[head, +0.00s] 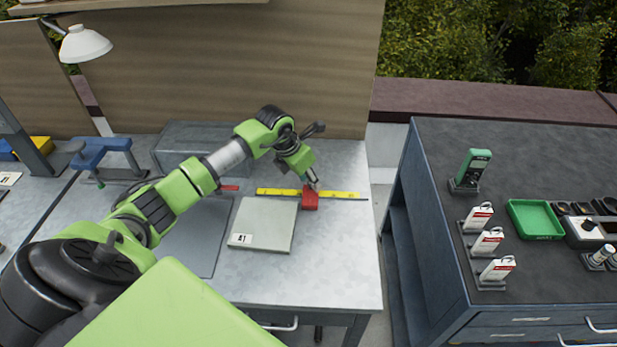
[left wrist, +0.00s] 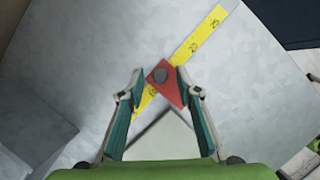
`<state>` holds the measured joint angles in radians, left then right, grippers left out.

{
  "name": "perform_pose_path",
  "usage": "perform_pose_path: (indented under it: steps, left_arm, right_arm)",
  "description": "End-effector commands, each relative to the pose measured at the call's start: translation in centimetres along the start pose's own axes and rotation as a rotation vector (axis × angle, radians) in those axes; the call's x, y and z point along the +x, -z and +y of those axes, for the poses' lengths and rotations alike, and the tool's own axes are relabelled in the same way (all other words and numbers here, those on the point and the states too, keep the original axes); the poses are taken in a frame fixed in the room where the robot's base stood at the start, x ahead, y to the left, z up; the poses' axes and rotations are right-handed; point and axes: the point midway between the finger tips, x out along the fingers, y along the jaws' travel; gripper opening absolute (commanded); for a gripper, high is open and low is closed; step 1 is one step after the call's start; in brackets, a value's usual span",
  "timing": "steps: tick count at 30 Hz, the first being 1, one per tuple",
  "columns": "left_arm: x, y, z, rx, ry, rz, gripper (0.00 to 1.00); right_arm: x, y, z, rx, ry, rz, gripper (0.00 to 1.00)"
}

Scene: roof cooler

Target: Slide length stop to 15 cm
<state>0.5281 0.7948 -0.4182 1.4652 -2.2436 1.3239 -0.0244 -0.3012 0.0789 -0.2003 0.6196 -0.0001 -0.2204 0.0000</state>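The red length stop (head: 311,200) sits on the yellow ruler (head: 275,192) on the grey bench. In the left wrist view the red stop (left wrist: 170,92), with a dark round knob, lies across the yellow ruler (left wrist: 204,35). The marks 20 and 25 show beyond it, and a lower mark, apparently 10, shows on its near side. The stop covers the stretch between. My left gripper (left wrist: 165,84) has its fingers apart on either side of the stop. The right finger is close to or touching the stop; a small gap shows at the left one. My right gripper is not in view.
A pale plate labelled A1 (head: 265,225) lies in front of the ruler. A grey box (head: 195,140) stands at the back of the bench, and a blue clamp-like item (head: 105,148) is at the left. A separate dark cabinet (head: 540,260) at the right holds a green tray (head: 535,219).

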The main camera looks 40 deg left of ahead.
Motion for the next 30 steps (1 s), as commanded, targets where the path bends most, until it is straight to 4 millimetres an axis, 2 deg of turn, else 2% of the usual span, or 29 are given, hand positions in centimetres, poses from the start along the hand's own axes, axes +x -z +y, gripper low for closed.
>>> perform_pose_path:
  steps: [6, 9, 10, 16, 24, 30]
  left_arm:
    - [0.1, 0.0, 0.0, 0.000, 0.000, 0.000, 0.31]
    - [0.0, 0.0, 0.0, 0.000, 0.000, 0.000, 0.06]
    - [0.0, 0.0, 0.0, 0.000, 0.000, 0.000, 0.00]
    - [0.2, -0.2, -0.2, 0.001, 0.001, -0.001, 0.00]
    - [1.1, -2.7, -2.9, 0.001, 0.003, -0.005, 0.00]
    - [1.1, -2.6, -2.8, 0.000, -0.001, 0.000, 0.00]
  right_arm:
    - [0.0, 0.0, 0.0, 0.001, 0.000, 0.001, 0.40]
    - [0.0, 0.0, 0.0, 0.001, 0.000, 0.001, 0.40]
    - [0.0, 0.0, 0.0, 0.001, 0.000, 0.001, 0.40]
    - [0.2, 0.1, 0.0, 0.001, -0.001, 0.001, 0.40]
    - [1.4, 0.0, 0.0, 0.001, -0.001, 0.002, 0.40]
    - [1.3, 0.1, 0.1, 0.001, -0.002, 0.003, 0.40]
